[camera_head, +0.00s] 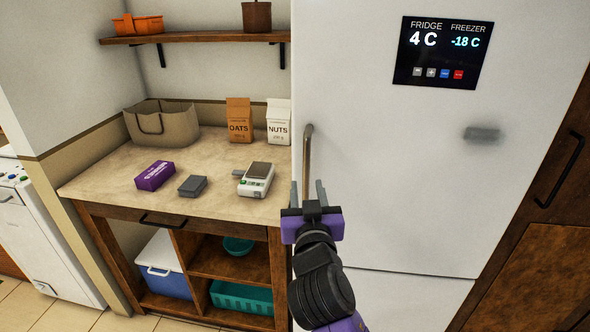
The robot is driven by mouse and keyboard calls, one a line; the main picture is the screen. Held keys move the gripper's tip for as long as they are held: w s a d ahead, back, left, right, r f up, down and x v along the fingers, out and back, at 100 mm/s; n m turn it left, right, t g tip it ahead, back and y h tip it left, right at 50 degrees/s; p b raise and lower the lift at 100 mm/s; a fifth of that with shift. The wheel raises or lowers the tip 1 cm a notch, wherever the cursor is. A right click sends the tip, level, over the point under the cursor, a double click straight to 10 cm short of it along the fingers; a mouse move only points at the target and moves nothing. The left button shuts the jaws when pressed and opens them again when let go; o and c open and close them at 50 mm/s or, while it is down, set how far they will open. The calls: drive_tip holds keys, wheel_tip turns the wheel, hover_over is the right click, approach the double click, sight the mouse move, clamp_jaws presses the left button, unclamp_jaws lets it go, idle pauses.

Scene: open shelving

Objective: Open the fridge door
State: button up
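The white fridge door (385,185) fills the middle and right of the view and looks shut. Its long metal handle (308,150) stands upright along the door's left edge. My gripper (307,188) is at the lower part of the handle, its two fingers open and pointing up in the picture. The handle runs down between the fingers in the picture, with a gap on each side. I cannot tell whether the fingers are level with it in depth. The handle's lower end is hidden by my gripper.
The freezer door (410,298) lies below the fridge door. A display panel (443,53) is at the upper right. At left, a counter (115,185) holds a bag, cartons, a scale and small boxes. A wooden cabinet (540,250) stands at right. A shelf (200,37) hangs above the counter.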

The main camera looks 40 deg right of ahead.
sight(307, 175)
drive_tip(key=shift+m, duration=0.3)
drive_tip(key=shift+f+p+x, duration=0.15)
drive_tip(key=shift+p+x, duration=0.3)
drive_tip(key=shift+x, duration=1.45)
drive_tip(key=shift+f+p+x, duration=0.1)
drive_tip(key=shift+p+x, duration=0.3)
drive_tip(key=shift+x, duration=1.55)
drive_tip(key=shift+s+d, duration=0.15)
drive_tip(key=shift+d, duration=0.05)
clamp_jaws()
